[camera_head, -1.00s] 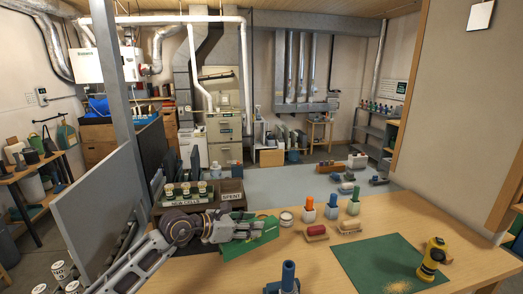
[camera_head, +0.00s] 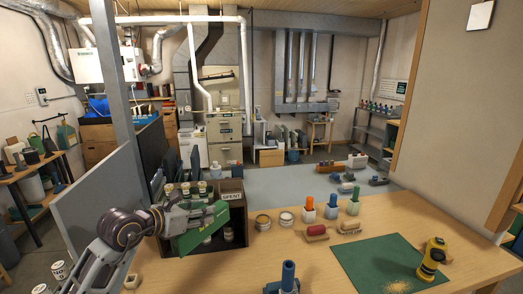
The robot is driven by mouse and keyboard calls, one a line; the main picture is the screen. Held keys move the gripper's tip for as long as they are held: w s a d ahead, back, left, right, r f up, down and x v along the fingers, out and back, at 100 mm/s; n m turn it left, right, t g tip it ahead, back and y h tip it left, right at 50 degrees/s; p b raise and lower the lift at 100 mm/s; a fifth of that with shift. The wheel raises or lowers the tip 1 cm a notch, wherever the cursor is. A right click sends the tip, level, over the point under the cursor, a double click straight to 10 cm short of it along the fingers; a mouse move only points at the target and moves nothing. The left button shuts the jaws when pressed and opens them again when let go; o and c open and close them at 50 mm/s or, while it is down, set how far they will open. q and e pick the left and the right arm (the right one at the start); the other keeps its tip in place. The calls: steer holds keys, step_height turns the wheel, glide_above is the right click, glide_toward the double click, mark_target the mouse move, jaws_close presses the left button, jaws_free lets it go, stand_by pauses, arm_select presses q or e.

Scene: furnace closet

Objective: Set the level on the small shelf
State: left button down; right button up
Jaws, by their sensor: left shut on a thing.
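My left gripper (camera_head: 186,216) comes in from the lower left. It is shut on a flat, green, straight-edged piece (camera_head: 207,232), held tilted in front of the dark wooden box. Whether this piece is the level I cannot tell. The gripper partly covers the piece and the box. My right gripper is out of view. I cannot tell for sure which shelf is the small one; a small wooden stand (camera_head: 320,124) is at the back, and a grey metal shelf unit (camera_head: 368,133) stands at the back right.
The box (camera_head: 236,215), marked SPENT, holds several jars. Two round tins (camera_head: 286,219), several colored bottles (camera_head: 331,207), brushes (camera_head: 317,233), a green mat (camera_head: 378,262) and a yellow tool (camera_head: 432,258) are on the wooden bench (camera_head: 300,262).

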mark_target(189, 236)
arm_select(q)
steer(key=shift+n+t+y, duration=0.3)
steer(key=shift+n+y, duration=0.1)
steer(key=shift+y, duration=0.1)
steer(key=a+f, duration=0.1)
steer(key=f, duration=0.1)
steer(key=s+a+f, duration=0.1)
steer(key=f, duration=0.1)
steer(key=s+a+f, duration=0.1)
steer(key=f, duration=0.2)
steer(key=shift+s+a, duration=0.2)
steer(key=shift+a, duration=0.15)
steer(key=s+f, duration=0.4)
steer(key=f, duration=0.4)
steer(key=shift+f, duration=0.15)
steer(key=shift+a, duration=0.15)
